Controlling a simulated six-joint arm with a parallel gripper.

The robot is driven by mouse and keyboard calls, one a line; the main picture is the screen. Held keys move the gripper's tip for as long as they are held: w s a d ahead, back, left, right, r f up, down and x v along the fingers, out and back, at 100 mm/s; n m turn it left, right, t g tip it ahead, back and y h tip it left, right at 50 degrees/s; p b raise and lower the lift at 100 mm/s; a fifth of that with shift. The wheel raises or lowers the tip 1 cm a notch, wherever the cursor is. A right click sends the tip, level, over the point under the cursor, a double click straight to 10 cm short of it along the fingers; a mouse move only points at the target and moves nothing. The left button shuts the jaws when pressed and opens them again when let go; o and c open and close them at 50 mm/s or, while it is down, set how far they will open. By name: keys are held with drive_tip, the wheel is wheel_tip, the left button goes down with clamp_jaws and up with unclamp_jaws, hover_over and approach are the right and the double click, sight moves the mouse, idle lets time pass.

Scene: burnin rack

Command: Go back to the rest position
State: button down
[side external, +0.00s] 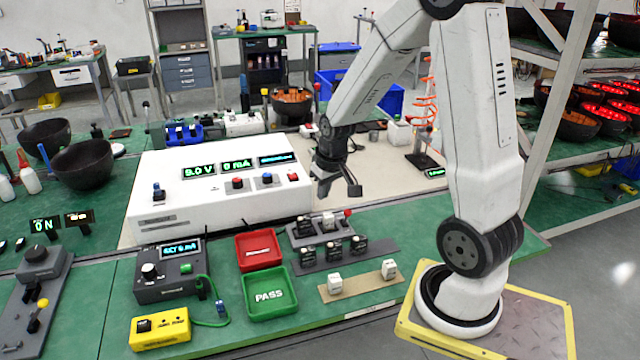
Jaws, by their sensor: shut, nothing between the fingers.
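My gripper (338,188) hangs at the end of my bent white arm, above the bench and to the right of the white power supply box (215,190). Its fingers are small in this view and look closed, with nothing held. It is apart from the things below it.
A red tray (259,250) and a green PASS tray (269,293) stand left of a tan strip (362,286) bearing two white cubes. A dark meter box (169,272) and a yellow box (160,328) stand farther left. A post (556,110) rises at the right.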

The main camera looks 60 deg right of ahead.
drive_tip(key=s+a+n, duration=0.2)
drive_tip(key=a, duration=0.6)
drive_tip(key=s+a+n+y, duration=0.1)
drive_tip(key=s+a+n, duration=0.1)
drive_tip(key=a, duration=0.7)
drive_tip(key=shift+s+a+n, duration=0.25)
drive_tip(key=shift+a+n, duration=0.05)
drive_tip(key=shift+n, duration=0.1)
